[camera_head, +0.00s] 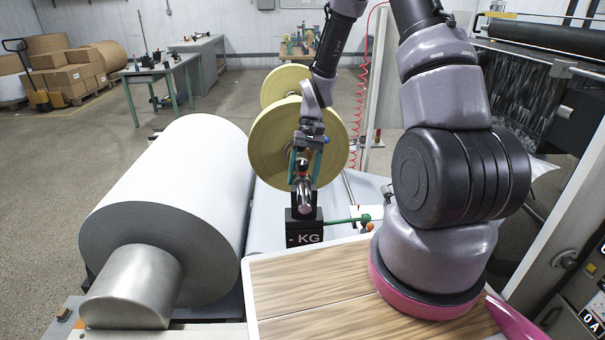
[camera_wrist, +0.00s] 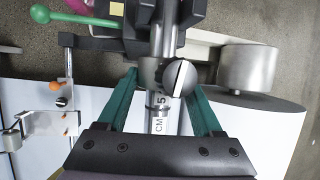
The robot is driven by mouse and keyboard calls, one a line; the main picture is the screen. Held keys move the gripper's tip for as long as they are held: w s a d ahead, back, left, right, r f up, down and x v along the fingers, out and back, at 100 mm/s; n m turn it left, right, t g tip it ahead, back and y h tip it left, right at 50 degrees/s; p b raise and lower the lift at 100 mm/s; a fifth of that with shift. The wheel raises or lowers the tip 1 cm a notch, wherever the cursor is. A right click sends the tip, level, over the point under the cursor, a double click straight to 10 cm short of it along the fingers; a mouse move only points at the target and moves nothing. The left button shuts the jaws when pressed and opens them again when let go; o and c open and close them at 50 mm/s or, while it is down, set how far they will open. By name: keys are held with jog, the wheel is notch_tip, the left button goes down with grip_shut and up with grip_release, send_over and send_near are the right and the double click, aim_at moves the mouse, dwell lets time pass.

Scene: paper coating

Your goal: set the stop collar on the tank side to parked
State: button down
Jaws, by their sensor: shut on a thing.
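My gripper (camera_head: 303,180) is low in front of the yellow-green roll in the head view. In the wrist view its two teal fingers (camera_wrist: 163,84) close on either side of a grey stop collar (camera_wrist: 148,72) on a bright metal rod. The rod (camera_wrist: 159,124) bears a scale marked "5" and "CM" just below the collar. The contact between fingertips and collar is partly hidden. In the head view the collar is hard to make out between the fingers.
A black block marked "KG" (camera_head: 304,232) stands under my gripper. A green ball-ended lever (camera_head: 350,219) sticks out to its right. A large white paper roll (camera_head: 172,205) lies left, a yellow-green roll (camera_head: 265,145) behind. A wood-grained top (camera_head: 310,290) is bare in front.

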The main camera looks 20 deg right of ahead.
jog(key=shift+c, duration=0.3)
grip_release()
jog(key=v, duration=1.1)
jog(key=shift+f, duration=0.1)
jog(key=s+d+r+m+t+h, duration=0.1)
jog(key=s+r+t, duration=0.2)
jog(key=r, duration=0.6)
jog(key=s+d+r+t, duration=0.1)
jog(key=s+r+t, duration=0.15)
jog(key=r, duration=0.55)
jog(key=s+d+r+m+t, duration=0.1)
jog(key=s+r+t, duration=0.4)
jog(key=s+r, duration=0.4)
jog(key=s, duration=0.3)
jog(key=shift+s+d+r+t, duration=0.2)
jog(key=shift+s+r+t, duration=0.1)
jog(key=shift+t, duration=0.05)
